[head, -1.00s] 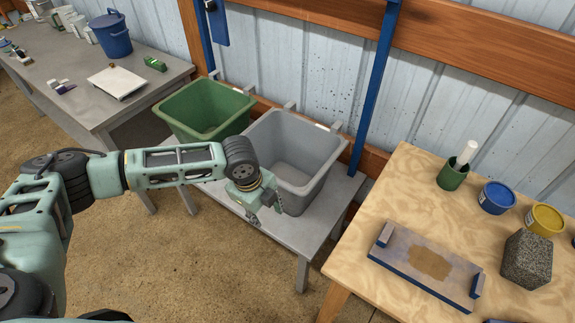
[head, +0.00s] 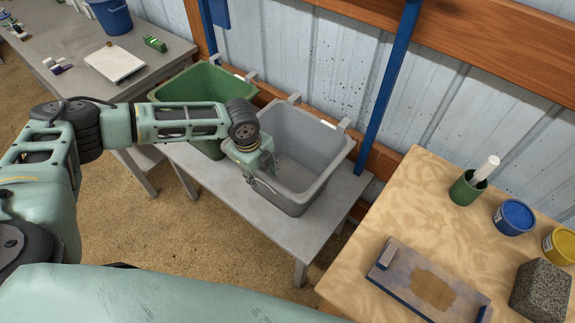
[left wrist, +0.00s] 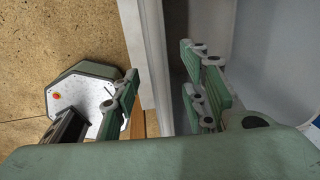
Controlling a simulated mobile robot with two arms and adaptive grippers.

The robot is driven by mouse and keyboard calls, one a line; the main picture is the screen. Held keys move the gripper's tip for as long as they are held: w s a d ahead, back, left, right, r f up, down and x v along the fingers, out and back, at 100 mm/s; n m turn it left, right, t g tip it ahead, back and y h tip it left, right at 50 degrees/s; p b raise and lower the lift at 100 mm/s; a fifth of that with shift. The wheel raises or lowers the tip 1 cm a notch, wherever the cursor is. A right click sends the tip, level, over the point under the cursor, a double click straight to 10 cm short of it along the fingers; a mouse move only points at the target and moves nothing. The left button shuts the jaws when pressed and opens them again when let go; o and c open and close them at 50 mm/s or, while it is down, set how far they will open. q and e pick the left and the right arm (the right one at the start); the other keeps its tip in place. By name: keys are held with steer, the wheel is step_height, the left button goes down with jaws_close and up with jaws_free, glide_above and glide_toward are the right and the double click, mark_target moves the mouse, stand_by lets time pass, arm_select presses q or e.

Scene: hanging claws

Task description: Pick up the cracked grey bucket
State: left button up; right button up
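The grey bucket (head: 318,140) is a square, open tub in the head view, upright on a low grey bench against the wall. I cannot make out a crack in it. My left gripper (head: 263,178) is at its left front rim in the head view. In the left wrist view the fingers of this gripper (left wrist: 163,98) are spread apart, with a pale edge between them and the grey bucket's side (left wrist: 275,60) to the right. The gripper is open; I cannot tell whether it touches the rim. My right gripper is out of view.
A green tub (head: 205,84) stands close on the left of the grey one, behind my left forearm. A blue post (head: 388,90) rises behind on the right. A wooden table (head: 400,215) with pots and a stone block (head: 541,291) is at right.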

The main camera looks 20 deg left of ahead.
arm_select(q)
steer(key=f, duration=0.4)
steer(key=shift+w+a+f+p, duration=0.35)
steer(key=shift+w+f+p, duration=0.05)
steer(key=c, duration=0.9)
jaws_close()
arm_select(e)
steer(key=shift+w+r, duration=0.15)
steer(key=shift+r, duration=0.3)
arm_select(q)
steer(key=shift+s, duration=0.1)
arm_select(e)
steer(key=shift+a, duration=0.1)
